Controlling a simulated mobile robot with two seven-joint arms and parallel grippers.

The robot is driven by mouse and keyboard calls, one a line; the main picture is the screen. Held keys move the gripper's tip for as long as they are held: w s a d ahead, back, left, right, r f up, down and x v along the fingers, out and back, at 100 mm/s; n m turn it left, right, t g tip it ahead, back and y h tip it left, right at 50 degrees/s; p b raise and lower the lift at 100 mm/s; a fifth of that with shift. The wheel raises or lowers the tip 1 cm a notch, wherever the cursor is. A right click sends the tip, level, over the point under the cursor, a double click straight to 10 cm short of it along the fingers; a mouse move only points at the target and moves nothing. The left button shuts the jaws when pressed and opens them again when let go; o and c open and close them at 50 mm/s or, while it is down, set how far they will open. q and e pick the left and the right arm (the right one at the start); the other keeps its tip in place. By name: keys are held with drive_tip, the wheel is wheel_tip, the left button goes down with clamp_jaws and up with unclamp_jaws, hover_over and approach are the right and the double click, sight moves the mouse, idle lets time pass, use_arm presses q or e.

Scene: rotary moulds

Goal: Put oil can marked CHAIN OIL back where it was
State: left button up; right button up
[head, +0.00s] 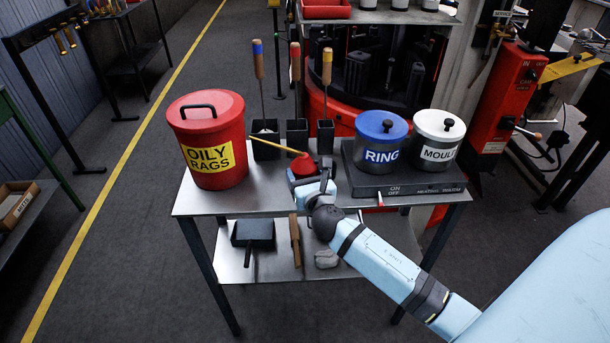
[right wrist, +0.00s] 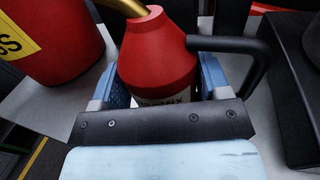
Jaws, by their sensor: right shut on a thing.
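A red oil can (head: 303,166) with a long brass spout is at the front middle of the grey table top. Its spout points up and left. In the right wrist view the can (right wrist: 158,58) has a cone-shaped top and a dark handle on the right. Its pale label is mostly hidden by my gripper, so I cannot read the marking. My right gripper (head: 311,181) is shut on the can body, with one blue finger on each side in the right wrist view (right wrist: 160,88). I cannot tell whether the can touches the table. My left gripper is not in view.
A red OILY RAGS bin (head: 207,140) stands left on the table (head: 232,203). Black square holders (head: 264,148) with wooden-handled tools stand behind the can. Right of it, a dark warmer (head: 372,186) carries the blue-lidded RING pot (head: 381,138) and white-lidded MOULD pot (head: 437,140).

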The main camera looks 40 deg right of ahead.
drive_tip(key=shift+f, duration=0.1)
drive_tip(key=o, duration=1)
